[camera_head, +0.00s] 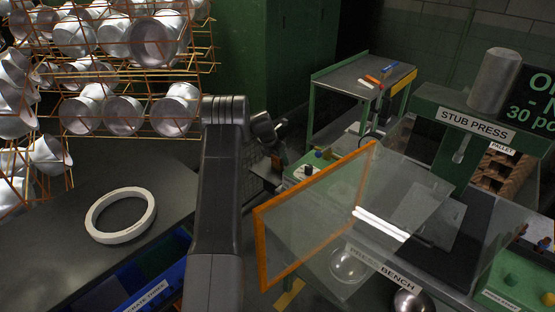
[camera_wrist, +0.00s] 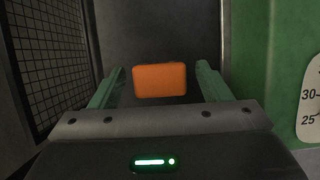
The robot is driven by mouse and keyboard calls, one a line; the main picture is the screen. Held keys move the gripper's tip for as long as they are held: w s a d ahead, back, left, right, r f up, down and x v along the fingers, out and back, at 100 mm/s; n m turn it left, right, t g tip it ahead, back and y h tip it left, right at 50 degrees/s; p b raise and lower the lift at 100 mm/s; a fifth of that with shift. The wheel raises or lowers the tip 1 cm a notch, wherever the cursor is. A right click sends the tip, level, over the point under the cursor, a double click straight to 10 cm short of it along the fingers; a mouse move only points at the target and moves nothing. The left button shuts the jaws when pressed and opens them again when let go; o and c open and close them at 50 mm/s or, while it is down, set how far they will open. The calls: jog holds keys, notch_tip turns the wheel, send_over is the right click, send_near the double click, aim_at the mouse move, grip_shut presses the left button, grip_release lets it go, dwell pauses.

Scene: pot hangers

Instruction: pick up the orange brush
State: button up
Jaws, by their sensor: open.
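In the wrist view an orange rectangular block (camera_wrist: 160,80), which looks like the orange brush seen from one face, lies ahead between the fingers against a dark grey surface. Whether it is level with the fingertips or beyond them I cannot tell. My gripper (camera_wrist: 160,68) is open, one green finger on each side of the block, with a visible gap on both sides. In the head view my gripper (camera_head: 270,132) is in the middle, at the end of my arm. No brush can be made out beside it there. A small orange item (camera_head: 373,80) lies on the far green table.
An orange-framed clear panel (camera_head: 262,250) stands right of my arm, before the press bench. Wire racks of metal pots (camera_head: 160,40) are at left. A white ring (camera_head: 121,216) lies on the grey table. Dark mesh (camera_wrist: 50,65) and a green panel (camera_wrist: 285,50) flank my gripper.

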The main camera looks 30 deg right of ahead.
jog(key=shift+w+d+f, duration=0.1)
jog(key=shift+d+f, duration=0.05)
jog(key=shift+f, duration=0.3)
jog(key=c, duration=1.1)
notch_tip(320, 180, up, 10)
jog(key=shift+r+b, duration=0.1)
jog(key=shift+b, duration=0.8)
jog(key=o, duration=0.4)
jog(key=shift+c, duration=1.3)
